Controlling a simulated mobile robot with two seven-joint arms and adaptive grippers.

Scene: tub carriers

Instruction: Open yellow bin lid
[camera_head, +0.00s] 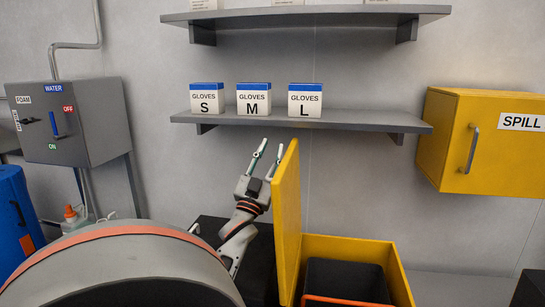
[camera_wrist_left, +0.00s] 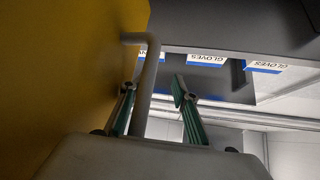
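The yellow bin (camera_head: 402,278) stands at the lower middle of the head view, its top open. Its yellow lid (camera_head: 288,220) stands about upright at the bin's left side. In the left wrist view the lid (camera_wrist_left: 60,70) fills the left side, with a grey bar handle (camera_wrist_left: 148,80) on it. My left gripper (camera_head: 271,150) is at the lid's left face, near its top, with fingers pointing up. Its fingers (camera_wrist_left: 154,92) are spread, and the handle appears between them; contact cannot be told. My right gripper is not in view.
A dark container with an orange edge (camera_head: 345,300) sits inside the bin. A shelf (camera_head: 350,122) with glove boxes (camera_head: 254,100) is above. A yellow spill cabinet (camera_head: 450,140) hangs at right, a grey control box (camera_head: 75,125) at left. A blue bin (camera_head: 12,215) stands far left.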

